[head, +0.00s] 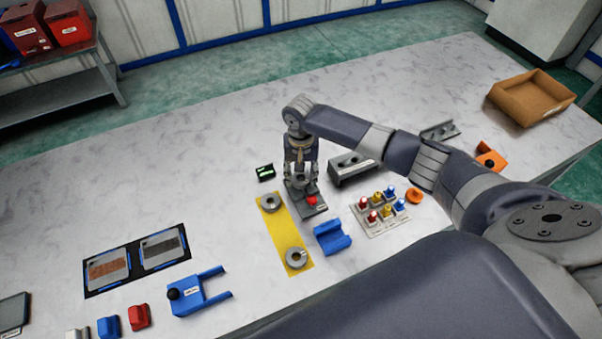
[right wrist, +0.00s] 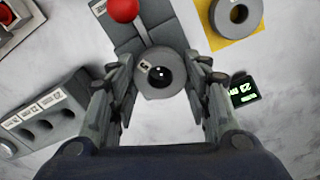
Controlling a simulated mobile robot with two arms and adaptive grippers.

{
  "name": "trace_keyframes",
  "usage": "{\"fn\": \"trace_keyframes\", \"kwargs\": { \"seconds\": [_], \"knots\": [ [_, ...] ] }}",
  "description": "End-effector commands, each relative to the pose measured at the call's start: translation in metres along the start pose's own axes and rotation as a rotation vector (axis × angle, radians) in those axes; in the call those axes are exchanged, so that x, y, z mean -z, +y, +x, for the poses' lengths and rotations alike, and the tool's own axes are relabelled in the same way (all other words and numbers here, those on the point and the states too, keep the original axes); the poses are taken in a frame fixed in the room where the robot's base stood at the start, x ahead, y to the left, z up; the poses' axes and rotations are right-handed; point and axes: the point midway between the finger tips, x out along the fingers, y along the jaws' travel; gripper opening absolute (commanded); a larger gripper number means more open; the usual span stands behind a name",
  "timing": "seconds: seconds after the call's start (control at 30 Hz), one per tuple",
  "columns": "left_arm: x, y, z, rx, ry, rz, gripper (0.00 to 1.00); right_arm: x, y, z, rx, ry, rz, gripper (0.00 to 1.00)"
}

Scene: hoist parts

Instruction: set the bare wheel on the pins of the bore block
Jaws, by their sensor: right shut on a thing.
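My right gripper (head: 301,184) points down over a grey fixture with a red knob. In the right wrist view its fingers (right wrist: 161,88) are shut on a grey wheel (right wrist: 146,88) with a dark centre hole and a small white tag. The wheel is over or on the fixture's plate (right wrist: 150,35); I cannot tell whether it touches. A grey block with round holes (head: 340,178), which looks like the bore block, stands right of the gripper and also shows in the right wrist view (right wrist: 72,105). I cannot make out its pins. My left gripper is not in view.
Two grey rings (head: 296,258) lie on a yellow mat (head: 281,232). A small green-lit display (head: 265,172) stands left of the gripper. A blue cradle (head: 332,238) and a board of coloured knobs (head: 380,228) are in front. An open brown box (head: 545,112) is far right. The back left table is clear.

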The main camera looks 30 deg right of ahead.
Motion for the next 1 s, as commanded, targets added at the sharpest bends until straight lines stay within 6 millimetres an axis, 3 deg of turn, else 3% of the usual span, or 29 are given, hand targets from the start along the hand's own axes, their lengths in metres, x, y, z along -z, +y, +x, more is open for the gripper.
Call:
{"fn": "trace_keyframes", "kwargs": {
  "seconds": [1.0],
  "knots": [
    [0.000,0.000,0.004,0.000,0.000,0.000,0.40,0.001,0.000,0.012,0.001,0.001,0.000,0.11]
  ]
}}
